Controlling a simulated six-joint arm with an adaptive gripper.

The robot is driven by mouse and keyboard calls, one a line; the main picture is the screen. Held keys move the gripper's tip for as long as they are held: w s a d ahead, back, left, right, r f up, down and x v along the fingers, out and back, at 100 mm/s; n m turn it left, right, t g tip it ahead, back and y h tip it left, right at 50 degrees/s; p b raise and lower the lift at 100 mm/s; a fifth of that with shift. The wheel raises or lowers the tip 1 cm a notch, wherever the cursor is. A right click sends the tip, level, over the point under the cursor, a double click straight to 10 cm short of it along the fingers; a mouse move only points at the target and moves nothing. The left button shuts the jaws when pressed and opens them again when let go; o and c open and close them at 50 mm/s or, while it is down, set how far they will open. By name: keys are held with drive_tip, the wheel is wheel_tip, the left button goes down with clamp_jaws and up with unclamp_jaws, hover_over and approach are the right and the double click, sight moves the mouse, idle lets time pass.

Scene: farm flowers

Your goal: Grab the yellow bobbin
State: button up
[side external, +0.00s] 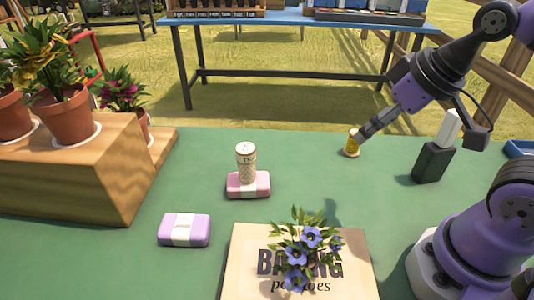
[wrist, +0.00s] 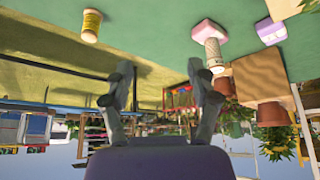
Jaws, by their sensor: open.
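The yellow bobbin (side external: 352,143) stands upright on the green table, right of centre in the side external view. My gripper (side external: 367,131) is tilted down toward it from the upper right, and its tips overlap or sit very near the bobbin's right side there. In the wrist view, which looks upside down, the bobbin (wrist: 91,25) is at the upper left, outside the two fingers. My gripper (wrist: 160,75) is open there with nothing between its fingers. I cannot tell the exact distance to the bobbin.
A patterned cylinder (side external: 246,163) stands on a pink block (side external: 248,185). A lilac block (side external: 184,229), a cardboard box (side external: 242,257) with blue flowers (side external: 303,245), a wooden step (side external: 70,160) with potted plants, and a dark block (side external: 432,163) surround the open table middle.

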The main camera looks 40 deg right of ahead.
drive_tip(key=n+g, duration=0.2)
approach(354, 141)
drive_tip(key=shift+g+y, duration=0.3)
drive_tip(key=f, duration=0.1)
drive_tip(key=w+f, duration=0.1)
drive_tip(key=f, duration=0.1)
drive_tip(key=w+d+f, duration=0.1)
drive_tip(key=shift+w+f, duration=0.25)
drive_tip(key=shift+f, duration=0.15)
drive_tip(key=x, duration=0.5)
drive_tip(key=shift+d+f, duration=0.2)
drive_tip(key=shift+f, duration=0.2)
drive_tip(key=c, duration=1.1)
